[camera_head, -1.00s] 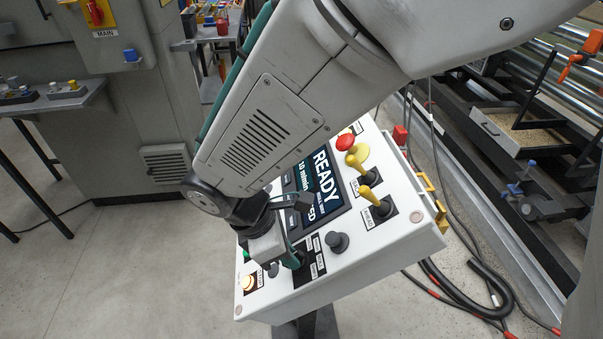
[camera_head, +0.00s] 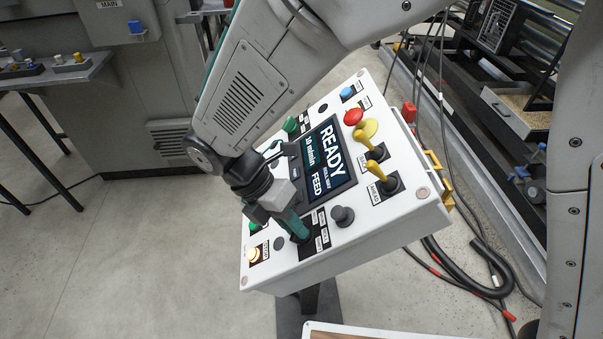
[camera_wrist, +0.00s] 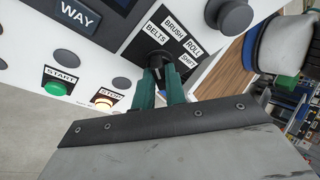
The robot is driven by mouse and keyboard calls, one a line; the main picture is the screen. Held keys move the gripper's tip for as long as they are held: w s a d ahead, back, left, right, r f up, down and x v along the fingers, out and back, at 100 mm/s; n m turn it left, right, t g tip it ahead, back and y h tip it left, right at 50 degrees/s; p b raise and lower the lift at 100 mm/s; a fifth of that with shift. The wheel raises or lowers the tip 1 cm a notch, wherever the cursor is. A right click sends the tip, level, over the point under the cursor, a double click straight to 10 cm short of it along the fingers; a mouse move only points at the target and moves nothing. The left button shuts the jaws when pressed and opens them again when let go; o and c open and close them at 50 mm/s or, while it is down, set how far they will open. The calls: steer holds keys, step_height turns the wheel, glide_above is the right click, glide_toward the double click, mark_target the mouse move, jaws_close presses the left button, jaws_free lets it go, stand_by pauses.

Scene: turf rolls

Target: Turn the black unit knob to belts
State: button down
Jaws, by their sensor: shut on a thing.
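The black unit knob (camera_wrist: 158,58) sits on a black plate (camera_wrist: 142,45) on the control panel, labelled BELTS, BRUSH, ROLL and SHIFT. My gripper (camera_wrist: 161,76) is shut on the knob, with its green fingers on either side. In the head view my gripper (camera_head: 299,232) reaches down to the knob at the panel's front edge and hides most of it. The fingers cover much of the knob, so I cannot tell for sure which label it points to.
The white panel (camera_head: 400,222) carries a screen (camera_head: 326,166) reading READY, another black knob (camera_head: 342,216), yellow levers (camera_head: 376,170) and a red button (camera_head: 353,117). A green START button (camera_wrist: 58,89) and a lit STOP button (camera_wrist: 104,101) are close by. Cables (camera_head: 470,275) lie right.

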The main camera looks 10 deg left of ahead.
steer(key=shift+d+f+n, duration=0.15)
steer(key=shift+f+n, duration=0.05)
steer(key=shift+n, duration=0.3)
steer(key=c, duration=1.4)
jaws_free()
steer(key=shift+c, duration=0.2)
steer(key=v, duration=0.8)
steer(key=shift+a, duration=0.25)
